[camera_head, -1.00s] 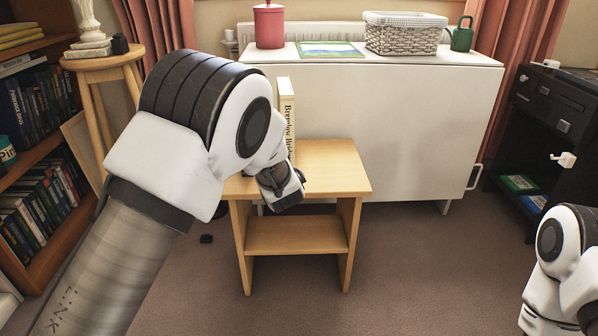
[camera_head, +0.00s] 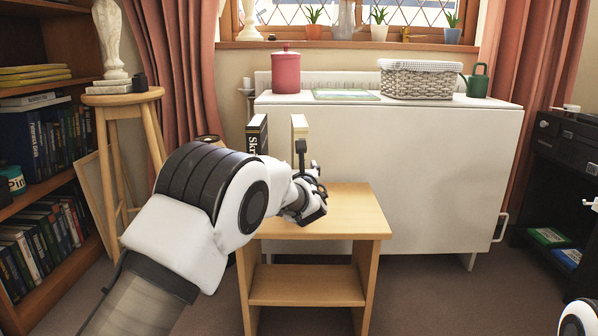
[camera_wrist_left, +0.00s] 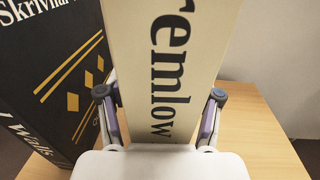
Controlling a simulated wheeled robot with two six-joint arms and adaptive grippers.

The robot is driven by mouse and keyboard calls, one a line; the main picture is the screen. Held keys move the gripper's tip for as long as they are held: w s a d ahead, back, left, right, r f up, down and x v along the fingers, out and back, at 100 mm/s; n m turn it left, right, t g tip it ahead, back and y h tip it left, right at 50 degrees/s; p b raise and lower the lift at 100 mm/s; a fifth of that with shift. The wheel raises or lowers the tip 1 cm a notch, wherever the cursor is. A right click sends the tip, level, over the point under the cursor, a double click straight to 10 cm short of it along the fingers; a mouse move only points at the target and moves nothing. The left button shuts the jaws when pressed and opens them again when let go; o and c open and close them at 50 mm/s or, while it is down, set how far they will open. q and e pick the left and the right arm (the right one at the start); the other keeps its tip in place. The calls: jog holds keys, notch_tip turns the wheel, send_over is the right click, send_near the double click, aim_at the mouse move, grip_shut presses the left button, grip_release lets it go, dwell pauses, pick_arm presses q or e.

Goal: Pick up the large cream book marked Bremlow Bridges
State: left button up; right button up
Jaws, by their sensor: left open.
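The large cream book (camera_head: 300,128) stands upright on a small wooden table (camera_head: 350,205); my left arm hides its lower part in the head view. In the left wrist view the cream book's spine (camera_wrist_left: 168,60) fills the middle, with "remlow" readable in dark letters. My left gripper (camera_head: 310,190) is open at the spine. In the wrist view its fingers (camera_wrist_left: 161,105) stand one on each side of the spine, close to its edges; I cannot tell whether they touch.
A black book (camera_head: 257,135) marked "Skriv..." stands left of the cream book, very near my left finger in the wrist view (camera_wrist_left: 45,70). A white cabinet (camera_head: 430,165) stands behind. A stool (camera_head: 122,98) and bookshelf (camera_head: 80,190) are at left.

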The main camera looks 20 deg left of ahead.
pick_arm(q)
grip_shut()
jog(key=shift+r, duration=0.15)
